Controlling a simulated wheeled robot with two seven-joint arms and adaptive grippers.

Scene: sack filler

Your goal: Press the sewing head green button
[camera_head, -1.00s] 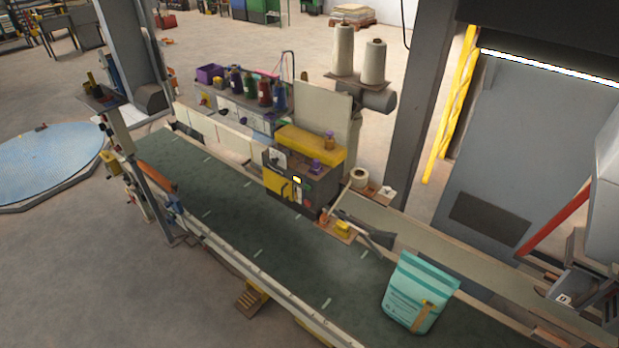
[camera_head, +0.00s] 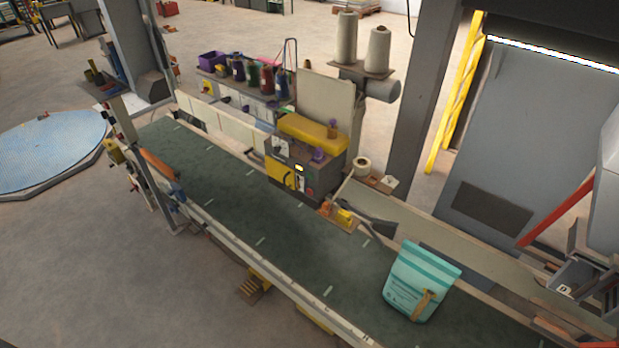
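The sewing head (camera_head: 284,178), a dark grey box with a yellow top and yellow front panel, stands at the belt's far side near the middle of the view. Its right-hand face has a small lit yellow display and a red button (camera_head: 310,191). A small greenish spot shows just above the red button; it is too small to tell clearly as the green button. Neither of my grippers is in view, and nothing blocks the sewing head's front.
A teal sack (camera_head: 415,278) stands on the dark green conveyor belt (camera_head: 285,250) at the lower right. Thread cones (camera_head: 377,50) stand above and behind the sewing head. A grey pillar (camera_head: 425,110) rises to its right.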

